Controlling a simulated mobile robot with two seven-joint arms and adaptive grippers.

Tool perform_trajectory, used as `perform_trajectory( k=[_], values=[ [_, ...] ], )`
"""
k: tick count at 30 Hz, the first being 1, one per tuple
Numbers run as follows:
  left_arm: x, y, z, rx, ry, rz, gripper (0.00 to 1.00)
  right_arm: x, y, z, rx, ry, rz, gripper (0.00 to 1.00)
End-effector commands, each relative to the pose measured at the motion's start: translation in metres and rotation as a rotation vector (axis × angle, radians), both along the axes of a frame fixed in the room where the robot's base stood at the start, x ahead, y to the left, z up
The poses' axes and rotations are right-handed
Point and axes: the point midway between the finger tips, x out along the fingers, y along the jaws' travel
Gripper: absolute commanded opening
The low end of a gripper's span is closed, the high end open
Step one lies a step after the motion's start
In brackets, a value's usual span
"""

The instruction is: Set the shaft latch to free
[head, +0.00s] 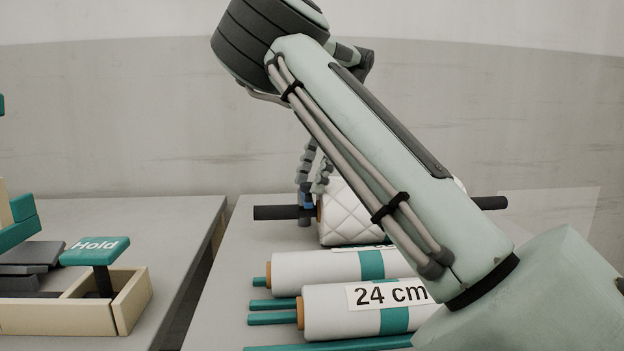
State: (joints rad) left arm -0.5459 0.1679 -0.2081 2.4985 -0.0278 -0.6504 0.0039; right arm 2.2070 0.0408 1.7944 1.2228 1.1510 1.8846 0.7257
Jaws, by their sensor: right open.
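A dark shaft (275,213) runs through a quilted white roll (345,213) on the right table. Its right end (490,203) shows past my arm. My right gripper (311,192) is open, its grey jointed fingers pointing down at the shaft just left of the roll. A small blue part (306,199) shows by the fingertips; I cannot tell whether it is the shaft latch, or whether the fingers touch it. A teal plate reading "Hold" (95,250) stands on a dark post in a pale box at left. My left gripper is out of view.
My right arm crosses the right half and hides part of the rolls. Two white rolls with teal bands lie in front, one (320,268) behind the other, labelled "24 cm" (328,312). The left table (165,235) has free room behind the pale box (125,305).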

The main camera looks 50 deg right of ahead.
Motion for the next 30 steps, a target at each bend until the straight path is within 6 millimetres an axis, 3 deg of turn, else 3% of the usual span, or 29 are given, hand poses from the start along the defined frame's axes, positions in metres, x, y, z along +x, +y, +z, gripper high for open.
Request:
perform_trajectory(
  k=[8, 19, 30],
  values=[
    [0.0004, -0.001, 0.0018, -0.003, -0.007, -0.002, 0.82, 0.0, 0.0005, -0.0013, -0.001, 0.0, 0.0, 0.47],
    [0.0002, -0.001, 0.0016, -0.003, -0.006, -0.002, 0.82, -0.0001, 0.0004, -0.0013, 0.0, 0.001, -0.001, 0.01],
    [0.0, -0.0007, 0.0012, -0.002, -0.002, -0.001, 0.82, 0.0005, 0.0005, -0.0008, 0.0, 0.001, -0.003, 0.0]
  ],
)
